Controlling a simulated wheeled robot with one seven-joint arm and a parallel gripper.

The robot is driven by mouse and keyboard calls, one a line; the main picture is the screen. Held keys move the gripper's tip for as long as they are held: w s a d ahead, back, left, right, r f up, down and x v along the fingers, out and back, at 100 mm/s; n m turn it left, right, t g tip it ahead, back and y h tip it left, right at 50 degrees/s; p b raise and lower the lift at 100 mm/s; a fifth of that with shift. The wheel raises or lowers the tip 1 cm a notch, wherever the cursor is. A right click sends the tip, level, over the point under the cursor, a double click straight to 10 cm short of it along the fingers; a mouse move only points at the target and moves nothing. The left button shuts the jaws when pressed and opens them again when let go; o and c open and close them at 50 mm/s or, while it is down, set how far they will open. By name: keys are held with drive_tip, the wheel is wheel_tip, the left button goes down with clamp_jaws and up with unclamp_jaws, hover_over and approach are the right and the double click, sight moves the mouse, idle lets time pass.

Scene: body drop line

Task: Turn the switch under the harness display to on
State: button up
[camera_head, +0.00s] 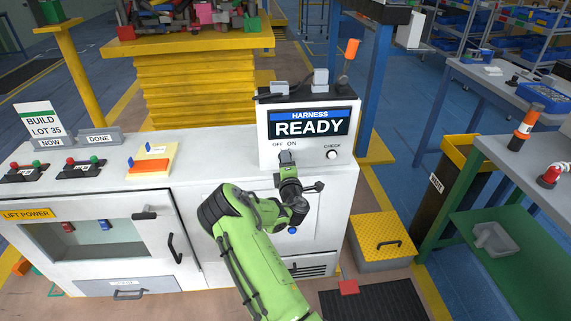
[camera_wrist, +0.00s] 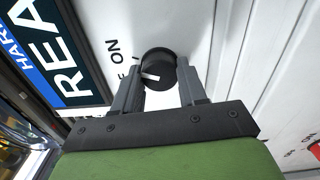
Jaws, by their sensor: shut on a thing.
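The harness display (camera_head: 309,123) reads READY, with the labels OFF and ON below it. The black round switch (camera_wrist: 158,67) sits on the white panel under those labels. Its white mark points left in the wrist view, toward the labels; I cannot tell exactly which one it lines up with. ON is readable there, while OFF is mostly hidden by a finger. My gripper (camera_wrist: 160,84) is shut on the switch, one finger on each side. In the head view my gripper (camera_head: 286,158) covers most of the switch.
A CHECK button (camera_head: 332,155) is right of the switch on the same panel. The white cabinet (camera_head: 215,155) carries a yellow-orange pad (camera_head: 153,161) and red-green button boxes (camera_head: 82,168) to the left. A yellow-lidded box (camera_head: 381,236) stands on the floor at right.

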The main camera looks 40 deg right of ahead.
drive_tip(key=shift+w+a+r+m, duration=0.1)
drive_tip(key=shift+w+a+m, duration=0.1)
drive_tip(key=shift+m, duration=0.2)
drive_tip(key=o, duration=1.1)
drive_tip(key=shift+c, duration=0.2)
drive_tip(key=shift+s, duration=0.1)
